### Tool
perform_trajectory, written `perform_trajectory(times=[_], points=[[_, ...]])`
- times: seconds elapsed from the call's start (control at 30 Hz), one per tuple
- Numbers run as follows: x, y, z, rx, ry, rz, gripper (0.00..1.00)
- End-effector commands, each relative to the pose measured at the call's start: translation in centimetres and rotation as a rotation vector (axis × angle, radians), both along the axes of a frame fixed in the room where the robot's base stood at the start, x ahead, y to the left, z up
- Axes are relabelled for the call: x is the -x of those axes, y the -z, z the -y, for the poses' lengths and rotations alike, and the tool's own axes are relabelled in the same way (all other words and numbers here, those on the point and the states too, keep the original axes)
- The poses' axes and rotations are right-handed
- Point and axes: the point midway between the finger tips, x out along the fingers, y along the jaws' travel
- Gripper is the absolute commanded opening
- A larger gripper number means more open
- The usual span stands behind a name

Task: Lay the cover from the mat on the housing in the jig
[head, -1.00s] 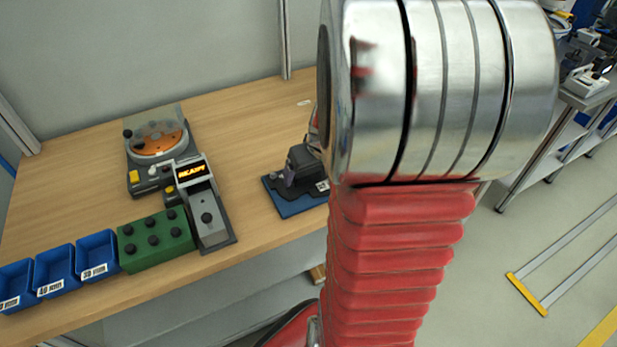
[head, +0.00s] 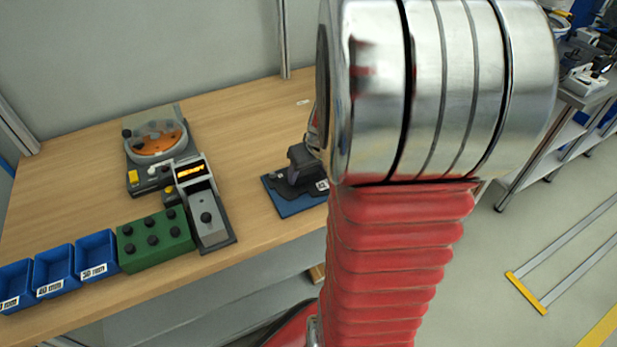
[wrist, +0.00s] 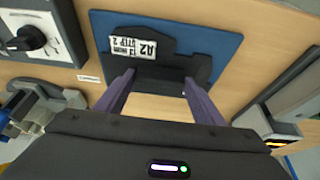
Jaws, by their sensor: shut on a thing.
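A grey fixture with a lit display (head: 208,215), perhaps the jig, stands to the left. I cannot make out the housing for certain.
A grey unit with an orange disc (head: 158,146) stands behind the fixture. A green box with black knobs (head: 155,238) and blue bins (head: 97,257) line the bench's front left. Bare wood (head: 245,150) lies between the fixture and the mat. A dial panel (wrist: 38,32) is at the wrist view's left.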

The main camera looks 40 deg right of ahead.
Motion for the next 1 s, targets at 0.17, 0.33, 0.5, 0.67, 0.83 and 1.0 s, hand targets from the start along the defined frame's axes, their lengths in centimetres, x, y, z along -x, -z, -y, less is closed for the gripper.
perform_trajectory(times=[0.17, 0.33, 0.5, 0.67, 0.83, 1.0], points=[[0.0, 0.0, 0.0, 0.0, 0.0, 0.001, 0.34], [0.0, -0.1, 0.0, 0.0, 0.0, 0.001, 0.34], [-0.1, -1.2, 0.1, 0.002, 0.0, 0.004, 0.34], [-0.1, -3.5, 0.1, 0.004, 0.0, 0.004, 0.34], [-0.1, -6.7, 0.1, 0.004, 0.0, 0.004, 0.34], [-0.1, -9.1, 0.1, 0.003, 0.001, 0.002, 0.34]])
